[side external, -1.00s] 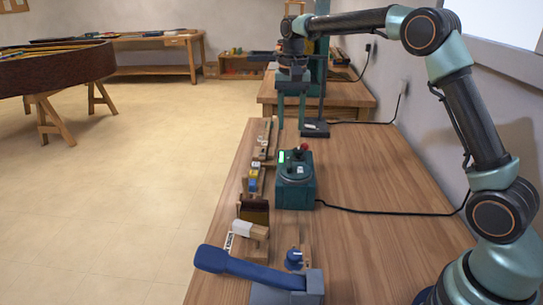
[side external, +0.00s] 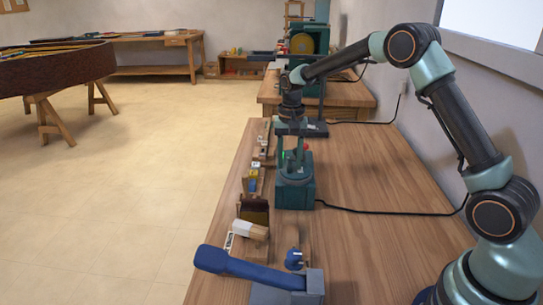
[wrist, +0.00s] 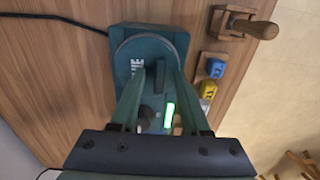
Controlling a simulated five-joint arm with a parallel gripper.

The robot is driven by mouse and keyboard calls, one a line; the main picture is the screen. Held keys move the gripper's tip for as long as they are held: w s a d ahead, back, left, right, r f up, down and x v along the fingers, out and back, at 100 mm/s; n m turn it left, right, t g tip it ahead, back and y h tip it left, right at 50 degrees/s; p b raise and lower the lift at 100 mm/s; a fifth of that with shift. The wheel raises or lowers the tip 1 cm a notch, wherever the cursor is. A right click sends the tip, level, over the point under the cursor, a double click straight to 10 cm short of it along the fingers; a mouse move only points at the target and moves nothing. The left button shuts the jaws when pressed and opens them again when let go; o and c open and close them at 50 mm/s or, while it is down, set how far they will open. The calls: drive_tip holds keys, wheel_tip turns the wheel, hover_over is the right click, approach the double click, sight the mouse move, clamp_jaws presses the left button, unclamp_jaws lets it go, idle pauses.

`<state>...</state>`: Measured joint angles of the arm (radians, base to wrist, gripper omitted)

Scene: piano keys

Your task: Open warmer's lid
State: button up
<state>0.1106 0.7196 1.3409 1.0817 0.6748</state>
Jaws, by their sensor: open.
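The warmer (side external: 295,195) is a dark green box on the wooden bench, with a cord at its back. In the wrist view, its round lid (wrist: 132,49) looks closed and has a raised dark handle (wrist: 160,74). A lit green strip (wrist: 169,115) shows beside a dark knob. My gripper (side external: 295,172) points down at the warmer's top, and its fingertips hide part of the lid. It is open. In the wrist view, my gripper (wrist: 161,73) has one finger on each side of the handle, with gaps showing. I cannot tell how far the tips are above the lid.
Small blue and yellow pieces (side external: 254,178) lie left of the warmer. The black cord (side external: 385,214) crosses the bench, which is otherwise clear on the right.

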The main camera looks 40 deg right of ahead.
clamp_jaws()
drive_tip(key=shift+r, duration=0.1)
idle(1.2)
